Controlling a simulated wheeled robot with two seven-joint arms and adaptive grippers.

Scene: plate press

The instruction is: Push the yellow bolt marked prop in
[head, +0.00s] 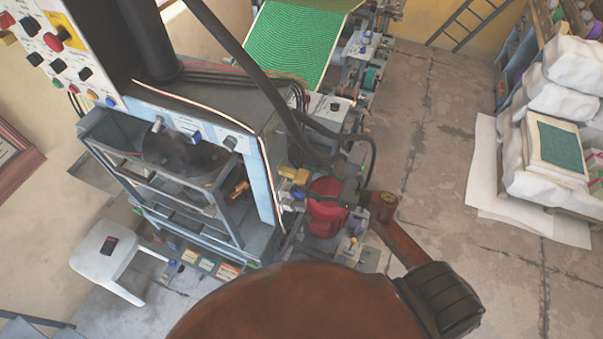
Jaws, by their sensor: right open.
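A small yellow piece (293,174), which looks like the yellow bolt, sits at the right edge of the press, just left of a red cylinder. Its marking is too small to read, and I cannot tell how far in it is. My right gripper (345,190) is dark and small in the picture, at the end of my brown arm, right of the yellow piece and beside the red cylinder. It is open with nothing seen between its fingers. I cannot tell whether it touches anything. My left gripper is out of view.
The press (180,170) has an open frame front. A control panel (70,55) with coloured knobs stands at upper left, and a white stool (105,250) below. Black hoses hang near my right gripper. Wrapped stacks (560,90) stand at right; the floor (430,150) between is clear.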

